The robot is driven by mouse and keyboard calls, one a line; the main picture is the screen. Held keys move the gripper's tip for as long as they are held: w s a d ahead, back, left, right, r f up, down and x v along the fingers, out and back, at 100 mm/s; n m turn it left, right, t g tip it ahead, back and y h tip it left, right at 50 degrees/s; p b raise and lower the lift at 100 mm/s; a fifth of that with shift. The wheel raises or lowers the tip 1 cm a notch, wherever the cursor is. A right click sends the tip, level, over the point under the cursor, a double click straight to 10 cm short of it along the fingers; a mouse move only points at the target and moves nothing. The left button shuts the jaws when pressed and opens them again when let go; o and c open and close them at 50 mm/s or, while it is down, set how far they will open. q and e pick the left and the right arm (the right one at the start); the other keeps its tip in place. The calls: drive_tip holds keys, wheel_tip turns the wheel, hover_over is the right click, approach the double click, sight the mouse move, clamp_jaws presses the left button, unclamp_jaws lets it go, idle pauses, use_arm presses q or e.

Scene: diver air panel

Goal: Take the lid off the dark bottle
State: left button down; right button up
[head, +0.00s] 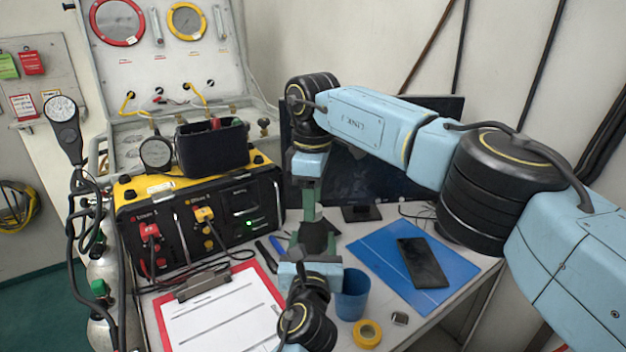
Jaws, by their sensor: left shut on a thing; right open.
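My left gripper (312,246) is the lower one, low over the table in the middle of the head view. It is shut on a dark object (317,234), which looks like the dark bottle; little of it shows between the greenish fingers. My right gripper (308,207) comes down from above, pointing downward just over the dark object, and is open. Its fingers overlap the object's top in the picture, so I cannot tell whether they touch it. The lid cannot be made out separately.
A blue cup (352,296) stands right of my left gripper, with a yellow tape roll (367,333) in front. A blue folder (375,250) bears a black phone (423,262). A red clipboard (270,283) lies left. The yellow-black air panel (185,225) and a monitor (375,180) stand behind.

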drive_tip(key=shift+f, duration=0.45)
drive_tip(key=shift+c, duration=0.3)
